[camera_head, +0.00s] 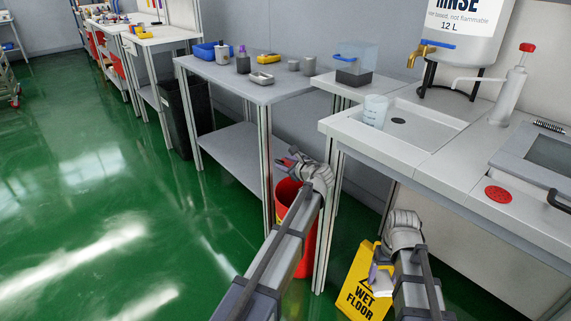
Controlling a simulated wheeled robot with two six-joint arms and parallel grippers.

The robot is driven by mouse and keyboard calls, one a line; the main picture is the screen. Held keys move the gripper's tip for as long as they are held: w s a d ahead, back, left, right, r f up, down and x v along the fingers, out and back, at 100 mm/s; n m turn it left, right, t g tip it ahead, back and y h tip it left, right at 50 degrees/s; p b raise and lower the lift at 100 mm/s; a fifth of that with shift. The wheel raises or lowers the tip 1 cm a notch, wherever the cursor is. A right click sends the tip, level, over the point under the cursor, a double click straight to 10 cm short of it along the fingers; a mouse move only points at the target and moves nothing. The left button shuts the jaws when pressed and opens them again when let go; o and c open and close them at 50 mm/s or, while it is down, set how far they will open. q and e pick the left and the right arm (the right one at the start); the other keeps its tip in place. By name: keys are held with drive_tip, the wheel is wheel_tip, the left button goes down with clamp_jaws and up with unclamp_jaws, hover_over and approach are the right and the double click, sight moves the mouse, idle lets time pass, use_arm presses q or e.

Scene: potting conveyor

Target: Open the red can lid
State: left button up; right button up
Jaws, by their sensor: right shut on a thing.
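A red can (306,248) stands on the floor under the benches, between the grey table and the sink unit. My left arm crosses in front of it and hides much of it. My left gripper (287,161) is above the can's top. A small red patch shows at its fingers; I cannot tell whether it is part of the lid, nor how far the lid is raised. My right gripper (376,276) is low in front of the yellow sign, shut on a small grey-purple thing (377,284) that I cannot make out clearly.
A yellow wet floor sign (358,289) stands by my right gripper. A sink unit (440,160) with a beaker (375,110) is at the right. A grey table (225,75) holds small items. A black bin (185,118) stands left of it. The green floor at left is clear.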

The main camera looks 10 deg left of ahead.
wheel_tip(320, 180, up, 4)
drive_tip(key=p, duration=0.4)
drive_tip(key=shift+r, duration=0.1)
use_arm(q)
drive_tip(key=v, duration=1.2)
